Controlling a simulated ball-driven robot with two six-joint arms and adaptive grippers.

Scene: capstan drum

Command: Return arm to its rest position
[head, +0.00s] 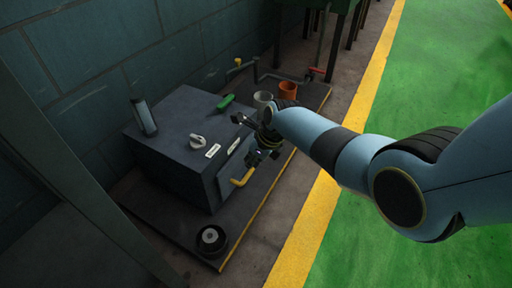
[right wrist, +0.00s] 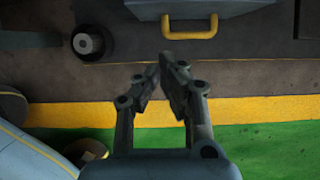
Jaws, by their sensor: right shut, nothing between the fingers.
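My right arm comes in from the right in the head view, with its blue links over the green floor. My right gripper (head: 256,140) is in front of the dark box (head: 180,125), near its front edge. In the right wrist view the gripper (right wrist: 160,67) has its fingertips together with nothing held. The floor strip and plinth edge show behind the fingers. The black capstan drum (head: 212,240) stands at the plinth's near corner, apart from the gripper. It also shows in the right wrist view (right wrist: 88,40). My left gripper is not in view.
The box has a yellow handle (head: 242,178) and a pale knob (head: 198,141). A green object (head: 226,102) lies on top. A grey cup (head: 262,99) and an orange cup (head: 288,90) stand behind my gripper. The green floor (head: 440,60) is clear.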

